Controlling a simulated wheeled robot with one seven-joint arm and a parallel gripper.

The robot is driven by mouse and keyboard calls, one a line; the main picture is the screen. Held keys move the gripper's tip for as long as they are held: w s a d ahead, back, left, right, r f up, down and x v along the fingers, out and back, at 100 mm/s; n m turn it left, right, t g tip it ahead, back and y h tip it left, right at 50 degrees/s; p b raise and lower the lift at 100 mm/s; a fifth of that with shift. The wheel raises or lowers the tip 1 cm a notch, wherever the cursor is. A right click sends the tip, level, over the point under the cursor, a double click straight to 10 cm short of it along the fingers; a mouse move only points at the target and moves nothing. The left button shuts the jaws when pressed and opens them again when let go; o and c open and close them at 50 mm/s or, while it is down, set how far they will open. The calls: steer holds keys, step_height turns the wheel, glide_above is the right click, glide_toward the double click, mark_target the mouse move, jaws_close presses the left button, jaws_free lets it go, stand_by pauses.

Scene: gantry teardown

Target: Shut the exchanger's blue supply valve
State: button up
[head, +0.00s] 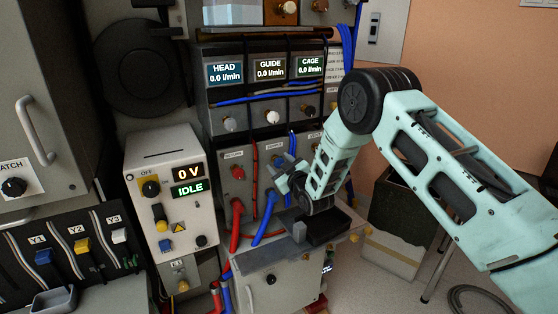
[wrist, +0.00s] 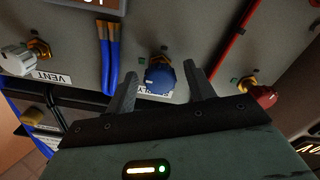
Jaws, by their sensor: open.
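The blue supply valve knob (wrist: 160,77) sits on the grey exchanger panel, on a brass stem. In the wrist view it lies between the two fingers of my gripper (wrist: 159,71), with a gap visible on each side. My gripper is open, and I cannot tell how deep the fingers reach around the knob. A label beside the knob is partly covered by a finger.
A red knob (wrist: 264,96) and a white vent knob (wrist: 17,60) flank the blue one. Blue hoses (wrist: 110,60) and a red line (wrist: 232,38) run close by. A dark tray (head: 318,228) is below my gripper. A power box (head: 170,190) reads 0 V, IDLE.

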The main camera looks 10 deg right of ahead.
steer(key=shift+w+a, duration=0.1)
steer(key=shift+w, duration=0.35)
steer(key=c, duration=1)
